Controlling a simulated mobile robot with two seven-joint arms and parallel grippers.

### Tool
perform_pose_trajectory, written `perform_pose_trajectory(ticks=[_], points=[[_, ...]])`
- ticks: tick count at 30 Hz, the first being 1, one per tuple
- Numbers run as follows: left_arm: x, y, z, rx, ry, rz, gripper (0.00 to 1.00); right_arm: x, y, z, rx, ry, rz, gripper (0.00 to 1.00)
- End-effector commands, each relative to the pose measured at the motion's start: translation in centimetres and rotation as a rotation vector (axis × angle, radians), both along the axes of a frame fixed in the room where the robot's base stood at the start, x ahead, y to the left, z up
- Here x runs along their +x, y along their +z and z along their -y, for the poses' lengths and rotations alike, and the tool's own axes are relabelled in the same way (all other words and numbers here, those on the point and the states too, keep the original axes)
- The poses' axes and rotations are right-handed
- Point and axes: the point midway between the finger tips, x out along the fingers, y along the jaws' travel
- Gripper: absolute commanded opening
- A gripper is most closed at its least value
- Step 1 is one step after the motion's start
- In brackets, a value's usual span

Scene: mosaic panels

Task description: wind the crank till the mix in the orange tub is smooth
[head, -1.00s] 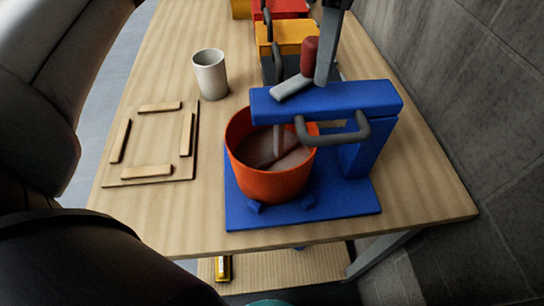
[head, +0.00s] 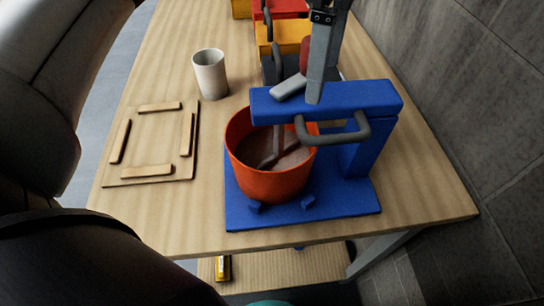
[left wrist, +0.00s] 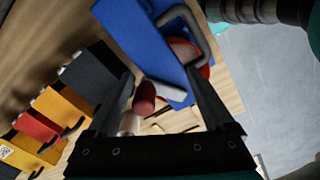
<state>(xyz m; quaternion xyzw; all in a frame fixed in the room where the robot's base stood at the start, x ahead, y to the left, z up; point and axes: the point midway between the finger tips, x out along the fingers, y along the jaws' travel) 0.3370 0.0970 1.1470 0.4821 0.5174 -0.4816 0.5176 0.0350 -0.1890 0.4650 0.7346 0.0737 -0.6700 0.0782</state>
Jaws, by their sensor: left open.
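The orange tub (head: 270,184) sits on the blue stand's base (head: 345,200), under its overhead beam (head: 350,100). The brown mix (head: 290,160) inside has a dark paddle in it; I cannot tell how smooth the mix is. The crank has a light grey arm (head: 288,89) on top of the beam and a dark red knob (head: 304,52). My left gripper (head: 318,88) is open at the crank, one finger partly hiding the knob. In the left wrist view the knob (left wrist: 145,98) shows between the spread fingers (left wrist: 160,78), nearer the left one. My right gripper is not in view.
A white cup (head: 210,75) stands behind and left of the tub. A flat wooden panel with strips (head: 150,172) lies at the left. Yellow, red and dark handled blocks (head: 285,33) stand at the back. A grey tiled wall (head: 470,110) runs along the right.

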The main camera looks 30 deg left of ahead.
Motion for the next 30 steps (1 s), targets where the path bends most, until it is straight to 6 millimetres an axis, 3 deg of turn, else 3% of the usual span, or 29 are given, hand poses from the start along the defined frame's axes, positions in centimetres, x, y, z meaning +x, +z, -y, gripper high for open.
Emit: perform_pose_trajectory(ticks=[3, 13, 30], points=[[0.0, 0.0, 0.0, 0.0, 0.0, 0.0, 1.0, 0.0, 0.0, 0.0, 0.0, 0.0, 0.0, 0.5], [0.0, 0.4, 0.0, 0.0, 0.0, 0.0, 1.0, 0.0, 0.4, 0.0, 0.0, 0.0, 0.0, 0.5], [0.0, 6.1, 0.0, 0.0, -0.001, 0.001, 1.0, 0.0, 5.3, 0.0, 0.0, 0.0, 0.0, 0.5]])
